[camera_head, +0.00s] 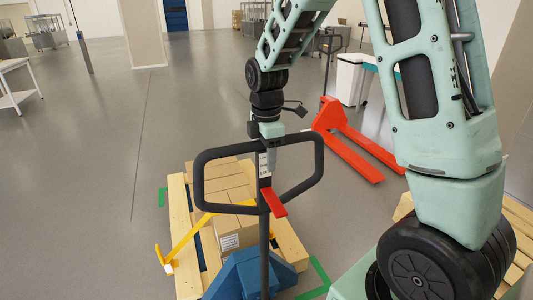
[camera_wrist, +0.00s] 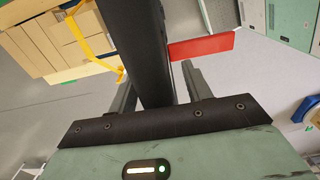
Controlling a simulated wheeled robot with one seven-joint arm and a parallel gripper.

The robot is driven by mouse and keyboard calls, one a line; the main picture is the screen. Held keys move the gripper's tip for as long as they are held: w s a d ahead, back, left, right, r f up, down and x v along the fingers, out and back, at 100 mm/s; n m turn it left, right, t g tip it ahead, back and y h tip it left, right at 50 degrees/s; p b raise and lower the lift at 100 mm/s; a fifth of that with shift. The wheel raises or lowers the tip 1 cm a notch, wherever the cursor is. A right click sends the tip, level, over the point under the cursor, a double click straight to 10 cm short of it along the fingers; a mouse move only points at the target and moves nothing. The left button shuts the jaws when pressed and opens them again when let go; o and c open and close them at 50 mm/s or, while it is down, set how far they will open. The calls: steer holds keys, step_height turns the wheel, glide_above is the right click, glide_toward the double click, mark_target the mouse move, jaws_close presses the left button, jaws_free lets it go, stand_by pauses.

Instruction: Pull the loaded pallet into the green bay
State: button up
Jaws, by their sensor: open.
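The pallet jack has a blue body (camera_head: 250,278) and a black loop handle (camera_head: 320,165) with a red lever (camera_head: 274,203), which also shows in the wrist view (camera_wrist: 202,46). My gripper (camera_head: 268,158) is at the top middle of the handle. In the wrist view my gripper (camera_wrist: 158,88) is open, with a finger on each side of a black handle bar (camera_wrist: 140,45). Contact is unclear. A wooden pallet (camera_head: 290,243) bearing cardboard boxes (camera_head: 228,190) lies beyond the blue body. Green floor marks (camera_head: 319,272) show beside the pallet; another (camera_head: 162,197) is at its far left.
A yellow bar (camera_head: 190,240) slants beside the boxes. A red pallet jack (camera_head: 350,145) stands to the right, near a white bin (camera_head: 350,80). Another wooden pallet (camera_head: 516,240) shows at the lower right, partly behind my arm.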

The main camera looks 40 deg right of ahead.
steer(key=shift+f, duration=0.2)
jaws_close()
stand_by(1.3)
steer(key=c, duration=0.9)
jaws_free()
jaws_close()
